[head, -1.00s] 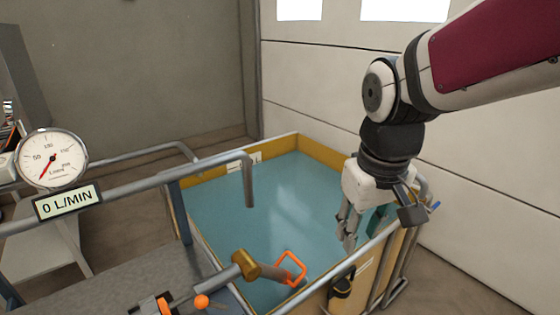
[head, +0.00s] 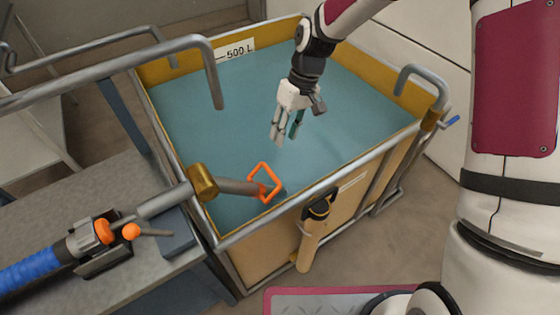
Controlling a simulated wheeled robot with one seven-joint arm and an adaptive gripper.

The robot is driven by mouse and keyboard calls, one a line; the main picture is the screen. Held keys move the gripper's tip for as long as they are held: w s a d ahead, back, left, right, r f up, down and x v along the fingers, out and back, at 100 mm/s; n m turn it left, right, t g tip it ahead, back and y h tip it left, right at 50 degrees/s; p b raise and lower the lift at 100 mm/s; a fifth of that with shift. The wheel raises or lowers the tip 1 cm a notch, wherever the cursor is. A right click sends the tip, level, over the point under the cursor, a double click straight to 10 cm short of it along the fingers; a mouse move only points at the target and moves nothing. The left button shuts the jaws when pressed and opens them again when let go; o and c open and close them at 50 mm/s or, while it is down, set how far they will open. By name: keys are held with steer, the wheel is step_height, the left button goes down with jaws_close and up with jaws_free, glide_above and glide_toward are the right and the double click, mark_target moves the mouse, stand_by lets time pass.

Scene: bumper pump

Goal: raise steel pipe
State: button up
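The steel pipe (head: 237,187) runs from a brass joint (head: 203,182) at the tank's left rim and slopes slightly down into the tank. An orange loop handle (head: 263,183) is fixed near its far end, close to the blue water (head: 342,135). My gripper (head: 286,134) hangs over the water, up and right of the handle in the picture, fingers pointing down. The fingers are apart with nothing between them. It does not touch the pipe or the handle. Its height above the water is hard to tell.
The yellow-walled tank (head: 352,203) has a grey pipe frame. A bent grey pipe (head: 216,75) hangs over its left side, another (head: 425,75) stands at the right corner. A black-and-tan cylinder (head: 312,235) is on the front wall. A blue hose (head: 30,272) and orange-knobbed valve (head: 131,231) lie left.

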mark_target(273, 173)
steer(key=b+x, duration=0.1)
steer(key=x, duration=1.2)
steer(key=shift+s+a+f, duration=0.1)
steer(key=shift+a+f, duration=0.05)
steer(key=shift+f, duration=0.1)
steer(key=shift+c, duration=0.4)
jaws_close()
